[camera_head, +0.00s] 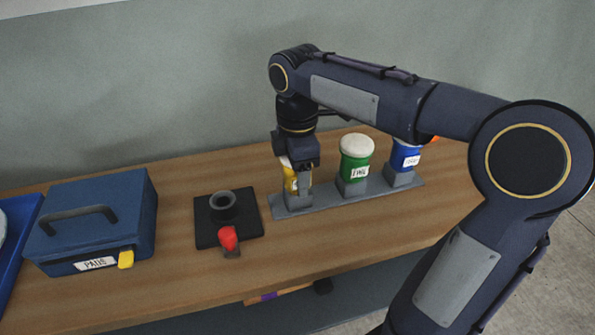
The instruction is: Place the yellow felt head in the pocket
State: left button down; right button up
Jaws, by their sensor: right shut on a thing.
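The yellow felt head (289,181) is a yellow cylinder with a pale top, partly hidden behind my right gripper. It is at the left grey pocket (298,202) of a grey rack (330,203). My right gripper (302,178) points down there and is shut on the yellow head. Whether the head's bottom rests fully in the pocket is hidden. My left gripper is not in view.
A green head (356,152) with a white top and a blue head (404,156) stand in the rack's other pockets. Left are a black base (205,236) with a ring and red knob, a blue box (103,215) labelled PADS with a yellow tab, and a blue tray (22,225).

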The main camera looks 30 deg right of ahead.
jog(key=shift+f, duration=0.15)
jog(key=o, duration=1.2)
jog(key=shift+c, duration=0.2)
notch_tip(320, 180, up, 12)
jog(key=p, duration=0.3)
jog(key=shift+r, duration=0.2)
